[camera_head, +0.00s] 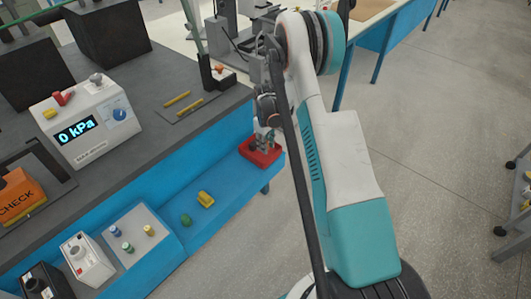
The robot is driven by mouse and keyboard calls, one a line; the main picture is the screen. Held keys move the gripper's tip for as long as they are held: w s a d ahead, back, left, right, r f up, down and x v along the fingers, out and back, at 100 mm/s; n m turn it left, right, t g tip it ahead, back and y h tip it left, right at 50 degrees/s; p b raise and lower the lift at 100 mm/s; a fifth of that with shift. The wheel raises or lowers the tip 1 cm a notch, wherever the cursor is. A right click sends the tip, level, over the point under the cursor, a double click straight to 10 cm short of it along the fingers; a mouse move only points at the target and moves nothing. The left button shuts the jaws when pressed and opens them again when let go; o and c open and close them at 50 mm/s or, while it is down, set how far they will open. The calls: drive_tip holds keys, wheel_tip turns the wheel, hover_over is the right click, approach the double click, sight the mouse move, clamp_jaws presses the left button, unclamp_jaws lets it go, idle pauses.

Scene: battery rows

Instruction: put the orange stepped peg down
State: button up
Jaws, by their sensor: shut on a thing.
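My gripper (264,147) points down at a small red tray (274,163) at the right end of the blue front ledge. It is shut, low over or inside the tray; I cannot tell whether what it holds touches the bottom. The orange stepped peg in its jaws is too small and hidden by the fingers to make out.
The blue ledge (232,197) bears a yellow piece (205,199), a green piece (186,220) and a grey plate (152,250) with small pegs. A pressure meter (88,121) and a black stand (207,74) stand on the dark bench. Open floor lies right.

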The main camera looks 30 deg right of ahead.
drive_tip(key=shift+f+b, duration=0.7)
drive_tip(key=shift+f, duration=1.35)
drive_tip(key=shift+f, duration=0.1)
drive_tip(key=o, duration=1)
